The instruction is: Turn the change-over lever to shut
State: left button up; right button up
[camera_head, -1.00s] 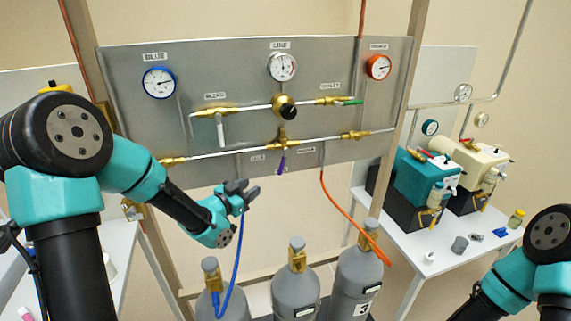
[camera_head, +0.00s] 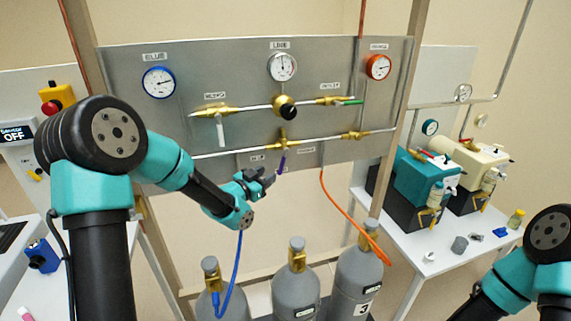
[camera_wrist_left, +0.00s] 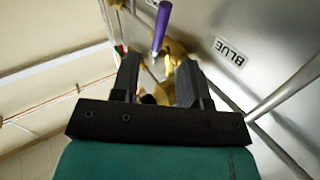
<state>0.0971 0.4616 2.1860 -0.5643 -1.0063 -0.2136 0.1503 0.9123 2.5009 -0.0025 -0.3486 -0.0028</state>
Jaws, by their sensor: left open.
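The purple change-over lever (camera_head: 281,164) hangs almost straight down, slightly tilted, from a brass valve (camera_head: 283,141) at the middle of the lower pipe on the grey panel. In the left wrist view the purple lever (camera_wrist_left: 161,25) lies beyond the fingertips, roughly in line with the gap between them. My left gripper (camera_head: 264,179) is open, just below and left of the lever's lower end in the head view. I see no clear contact with it. The left wrist view shows the open fingers (camera_wrist_left: 159,76) with nothing held between them. My right gripper is out of view.
The panel (camera_head: 240,75) carries gauges, a black knob (camera_head: 285,107) and a white-handled valve (camera_head: 221,130). A blue hose (camera_head: 239,265) rises from a grey cylinder (camera_head: 208,304) and passes behind my left gripper. An orange hose (camera_head: 338,205) hangs to the right. Pumps stand on the right table.

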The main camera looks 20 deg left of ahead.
aim_at(283, 162)
pick_arm(q)
jog(key=x, duration=1)
jog(key=shift+w, duration=0.1)
grip_shut()
